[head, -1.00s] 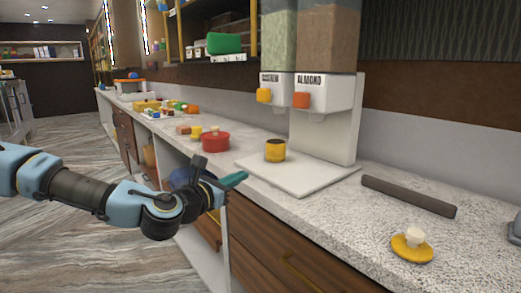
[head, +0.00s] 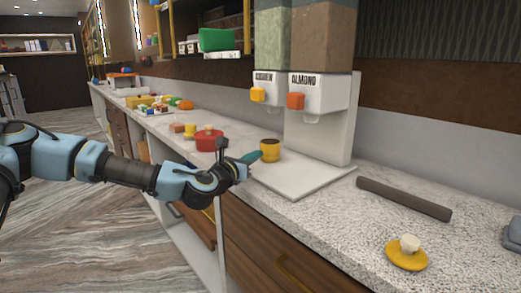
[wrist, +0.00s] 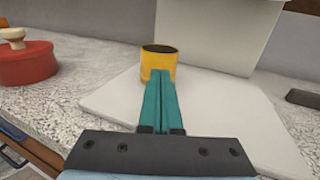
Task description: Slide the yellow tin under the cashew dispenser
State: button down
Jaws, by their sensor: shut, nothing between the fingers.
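The yellow tin (head: 270,151) stands upright and open-topped on the white base plate (head: 290,182) of the dispenser, near its left edge. It also shows in the wrist view (wrist: 159,62), straight beyond my fingertips. My gripper (head: 257,156) is shut and empty, its teal fingers pointing at the tin's near side. In the wrist view the fingertips (wrist: 160,76) overlap the tin's lower part; I cannot tell whether they touch it. The cashew dispenser (head: 267,80), with an orange-yellow knob, is above and behind the tin. The almond dispenser (head: 318,85) is to its right.
A red lidded pot (head: 209,141) sits left of the plate, close to my gripper in the head view. A dark bar (head: 403,198) and a yellow lid with a pale knob (head: 407,254) lie on the counter to the right. The plate's front is clear.

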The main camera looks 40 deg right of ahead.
aim_at(266, 149)
jog(key=shift+p+x, duration=0.35)
jog(key=shift+x, duration=1.35)
jog(key=shift+b+x, duration=0.7)
jog(key=shift+x, duration=0.4)
